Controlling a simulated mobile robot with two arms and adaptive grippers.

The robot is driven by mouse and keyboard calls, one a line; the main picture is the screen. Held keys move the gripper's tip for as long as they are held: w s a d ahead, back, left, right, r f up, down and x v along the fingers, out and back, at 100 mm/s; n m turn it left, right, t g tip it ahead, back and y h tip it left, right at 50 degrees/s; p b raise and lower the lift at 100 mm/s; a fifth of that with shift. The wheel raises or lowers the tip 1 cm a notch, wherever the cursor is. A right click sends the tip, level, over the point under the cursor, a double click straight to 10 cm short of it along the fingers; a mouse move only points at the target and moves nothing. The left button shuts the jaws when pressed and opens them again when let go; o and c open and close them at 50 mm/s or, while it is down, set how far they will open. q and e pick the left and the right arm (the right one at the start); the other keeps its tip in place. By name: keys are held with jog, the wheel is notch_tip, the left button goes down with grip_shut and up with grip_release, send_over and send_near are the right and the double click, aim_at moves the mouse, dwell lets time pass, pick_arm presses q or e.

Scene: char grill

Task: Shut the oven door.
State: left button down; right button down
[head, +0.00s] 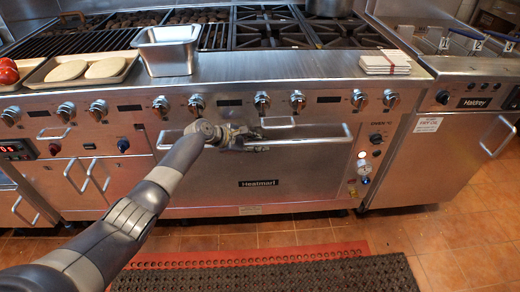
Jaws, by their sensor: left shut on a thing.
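The oven door (270,190) is a steel front panel marked "Heatmart" in the middle of the head view. It looks upright and close to flush with the range front; a small gap cannot be told. Its long bar handle (315,141) runs along the top edge. My left gripper (258,143) reaches in from the left and is shut on the handle, left of its right end. The gripper and wrist hide part of the handle and the upper left of the door. My right gripper is not in view.
Knobs (298,101) line the panel above the door. A steel pan (168,50), a tray with buns and white napkins (385,63) sit on the counter. A dark mat (280,277) lies on the tiled floor in front. A fryer (470,140) stands at right.

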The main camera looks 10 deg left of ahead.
pick_arm(q)
jog(key=shift+w+a+r, duration=0.2)
jog(key=shift+w+r, duration=0.1)
jog(key=shift+r, duration=0.15)
jog(key=c, duration=1.7)
grip_release()
jog(key=shift+w, duration=0.1)
jog(key=shift+o, duration=1.1)
jog(key=shift+f, duration=0.25)
jog(key=v, duration=1.2)
